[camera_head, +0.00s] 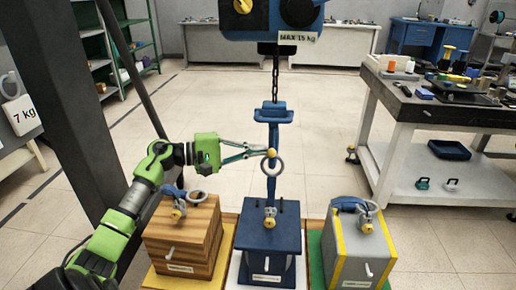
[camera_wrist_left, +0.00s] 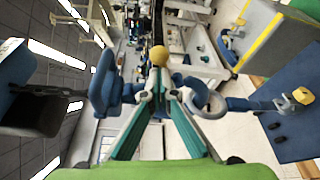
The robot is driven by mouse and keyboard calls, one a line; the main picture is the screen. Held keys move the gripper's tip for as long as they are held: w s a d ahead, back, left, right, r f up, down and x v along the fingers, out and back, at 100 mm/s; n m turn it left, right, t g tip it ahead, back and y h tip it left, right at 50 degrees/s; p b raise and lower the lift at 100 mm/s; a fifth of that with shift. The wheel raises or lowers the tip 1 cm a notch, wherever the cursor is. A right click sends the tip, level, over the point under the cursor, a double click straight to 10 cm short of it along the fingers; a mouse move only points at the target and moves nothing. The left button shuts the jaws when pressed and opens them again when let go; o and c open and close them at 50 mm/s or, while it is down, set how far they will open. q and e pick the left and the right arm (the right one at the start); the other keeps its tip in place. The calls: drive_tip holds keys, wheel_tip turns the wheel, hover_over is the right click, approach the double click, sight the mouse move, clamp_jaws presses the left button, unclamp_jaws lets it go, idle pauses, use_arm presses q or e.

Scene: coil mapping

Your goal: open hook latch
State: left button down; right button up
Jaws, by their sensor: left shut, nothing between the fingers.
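A blue hook (camera_head: 273,135) with a crossbar hangs upright on a dark chain above the blue box (camera_head: 268,232). A yellow knob (camera_head: 271,153) and a grey ring (camera_head: 272,166) sit on the hook's lower part. My left gripper (camera_head: 262,150) reaches in from the left, its fingertips together right beside the yellow knob. In the left wrist view, the gripper fingertips (camera_wrist_left: 158,86) meet just below the yellow knob (camera_wrist_left: 160,57), with the grey ring (camera_wrist_left: 207,104) to their right. Whether they touch the latch I cannot tell. My right gripper is not in view.
A wooden box (camera_head: 182,240) stands left and a grey box with yellow edges (camera_head: 357,248) right, each with a similar blue fitting on top. The blue hoist (camera_head: 270,18) hangs above. A workbench (camera_head: 430,108) stands at right. Floor behind is clear.

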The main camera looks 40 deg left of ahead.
use_arm(q)
drive_tip(key=shift+s+d+r+n+g, duration=0.1)
drive_tip(key=shift+s+r+n+g, duration=0.15)
drive_tip(key=shift+r+n, duration=0.3)
idle(0.4)
wheel_tip(320, 180, up, 6)
drive_tip(key=n+g, duration=0.2)
drive_tip(key=n, duration=0.4)
drive_tip(key=shift+r+g, duration=0.15)
drive_tip(key=shift+g, duration=0.2)
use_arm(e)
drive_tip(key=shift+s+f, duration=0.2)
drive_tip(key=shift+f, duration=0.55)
use_arm(q)
drive_tip(key=shift+s+d, duration=0.1)
